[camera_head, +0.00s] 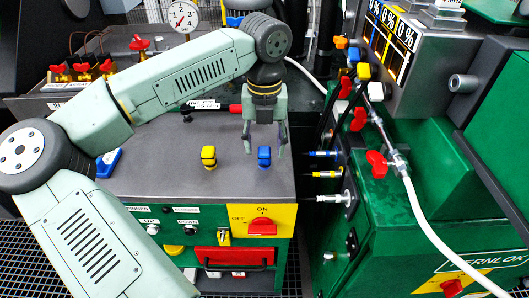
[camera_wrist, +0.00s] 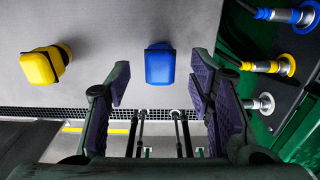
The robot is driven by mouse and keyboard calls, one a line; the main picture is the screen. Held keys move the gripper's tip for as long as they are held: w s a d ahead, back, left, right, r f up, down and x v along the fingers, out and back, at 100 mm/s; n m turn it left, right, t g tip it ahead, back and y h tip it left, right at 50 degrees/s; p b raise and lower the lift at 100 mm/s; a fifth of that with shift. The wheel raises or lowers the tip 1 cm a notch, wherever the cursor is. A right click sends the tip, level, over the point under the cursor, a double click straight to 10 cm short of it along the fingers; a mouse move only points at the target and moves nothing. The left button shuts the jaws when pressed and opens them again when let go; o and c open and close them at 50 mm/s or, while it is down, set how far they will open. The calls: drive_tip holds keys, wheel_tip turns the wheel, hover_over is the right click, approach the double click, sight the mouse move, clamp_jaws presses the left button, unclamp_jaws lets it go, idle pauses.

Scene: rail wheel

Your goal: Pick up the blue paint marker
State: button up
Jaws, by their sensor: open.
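A small blue piece with a dark band, which I take for the blue paint marker (camera_head: 264,155), stands on the grey cabinet top (camera_head: 150,180). It also shows in the wrist view (camera_wrist: 160,66), centred ahead of my fingers. My gripper (camera_head: 265,143) is open and points down over the cabinet top at the blue piece. In the wrist view my two fingers (camera_wrist: 158,88) stand wide apart, one on each side of the blue piece, with nothing between them. I cannot tell the exact height gap.
A similar yellow piece (camera_head: 208,156) stands left of the blue one. A blue box-like object (camera_head: 108,163) lies farther left, partly behind my arm. Blue, yellow and white connectors (camera_head: 325,173) stick out from the green machine (camera_head: 440,200) at the right.

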drive_tip(key=shift+f, duration=1.35)
drive_tip(key=shift+c, duration=0.5)
clamp_jaws()
